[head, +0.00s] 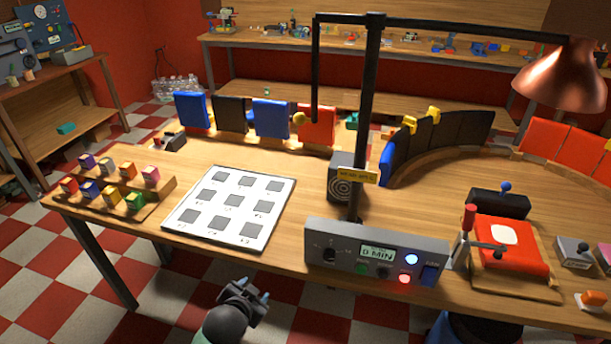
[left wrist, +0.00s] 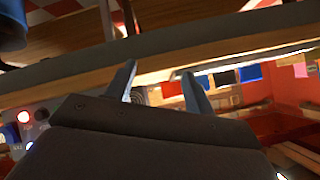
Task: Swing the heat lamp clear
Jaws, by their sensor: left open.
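The heat lamp has a copper shade (head: 564,78) at the upper right of the head view, on a black boom (head: 470,25). The boom crosses the top of a black post (head: 366,110) that stands behind the control box. My left gripper (head: 253,290) is open and empty in front of the table's front edge, well apart from the rod and lamp. Its two fingers also show in the left wrist view (left wrist: 158,76). My right gripper is not in view.
A control box (head: 346,256) reads "0 MIN" at the table front. A white board with grey squares (head: 188,225) and small coloured blocks (head: 107,183) lie left. A red pad on a wooden board (head: 512,262) stands right. Chair-like coloured panels (head: 270,117) line the back.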

